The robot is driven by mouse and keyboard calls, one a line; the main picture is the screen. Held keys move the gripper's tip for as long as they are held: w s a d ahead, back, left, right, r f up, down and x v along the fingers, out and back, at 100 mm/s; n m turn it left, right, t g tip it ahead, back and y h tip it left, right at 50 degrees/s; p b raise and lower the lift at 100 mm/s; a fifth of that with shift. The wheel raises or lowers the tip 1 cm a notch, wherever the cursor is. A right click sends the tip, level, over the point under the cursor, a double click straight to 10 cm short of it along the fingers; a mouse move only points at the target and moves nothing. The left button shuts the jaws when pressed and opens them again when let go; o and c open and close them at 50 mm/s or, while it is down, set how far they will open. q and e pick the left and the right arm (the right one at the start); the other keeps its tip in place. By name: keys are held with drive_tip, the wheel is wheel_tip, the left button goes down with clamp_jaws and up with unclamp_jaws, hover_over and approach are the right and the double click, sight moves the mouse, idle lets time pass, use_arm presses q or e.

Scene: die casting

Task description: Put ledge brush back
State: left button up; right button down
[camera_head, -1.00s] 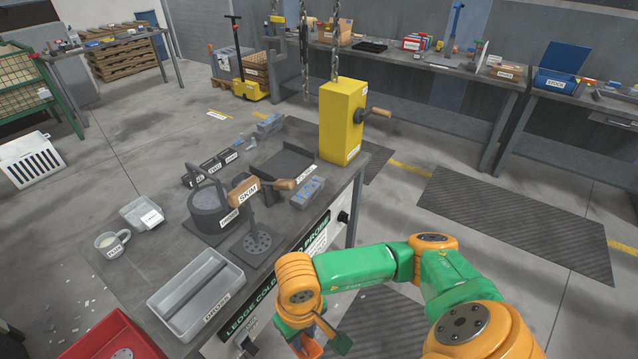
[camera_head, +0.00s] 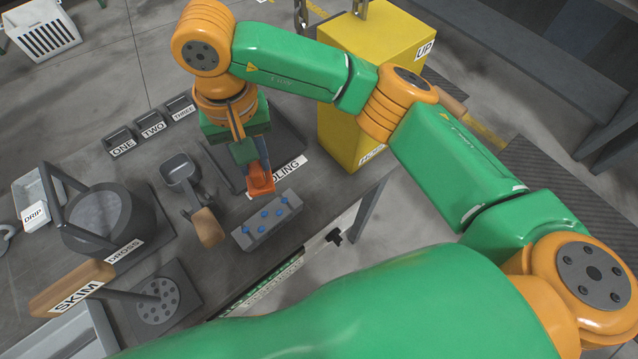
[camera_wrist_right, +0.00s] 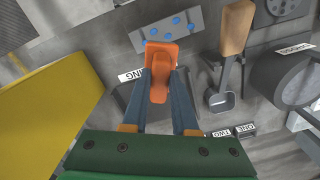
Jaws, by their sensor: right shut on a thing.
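My right gripper (camera_head: 254,170) is shut on an orange piece (camera_head: 260,181), apparently the ledge brush. In the right wrist view the orange piece (camera_wrist_right: 159,68) lies between the two blue-grey fingers (camera_wrist_right: 160,95); no bristles can be made out. The gripper points down over the dark plate (camera_head: 222,163) labelled as cooling, whose label is partly covered. The orange end is close to a grey block with blue pegs (camera_head: 267,222); I cannot tell whether they touch. My left gripper is not in view.
A small ladle (camera_head: 182,175) with a wooden handle lies left of the gripper. The dross pot (camera_head: 70,235), skimmer (camera_head: 160,298), drip tray (camera_head: 45,190) and small numbered bins (camera_head: 150,132) stand further left. A tall yellow block (camera_head: 355,75) stands close behind my right arm.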

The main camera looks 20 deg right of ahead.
sight(254, 176)
drive_tip(key=shift+s+a+r+p, duration=0.15)
drive_tip(key=shift+s+r+p, duration=0.15)
drive_tip(key=shift+s+r, duration=0.25)
drive_tip(key=shift+s+a+r+p, duration=0.1)
drive_tip(key=shift+s+r+p, duration=0.2)
drive_tip(key=shift+s, duration=0.4)
drive_tip(key=w+d+f+p, duration=0.1)
drive_tip(key=d+f, duration=0.2)
drive_tip(key=f, duration=0.1)
drive_tip(key=w+d+f+p, duration=0.1)
drive_tip(key=d+f+p, duration=0.1)
drive_tip(key=d+f, duration=0.2)
drive_tip(key=w+d+f+p, duration=0.1)
drive_tip(key=d+f, duration=0.2)
drive_tip(key=d, duration=0.1)
drive_tip(key=shift+d+f, duration=0.1)
drive_tip(key=shift+f, duration=0.3)
drive_tip(key=shift+w+f, duration=0.1)
drive_tip(key=shift+f, duration=0.2)
drive_tip(key=c, duration=0.7)
unclamp_jaws()
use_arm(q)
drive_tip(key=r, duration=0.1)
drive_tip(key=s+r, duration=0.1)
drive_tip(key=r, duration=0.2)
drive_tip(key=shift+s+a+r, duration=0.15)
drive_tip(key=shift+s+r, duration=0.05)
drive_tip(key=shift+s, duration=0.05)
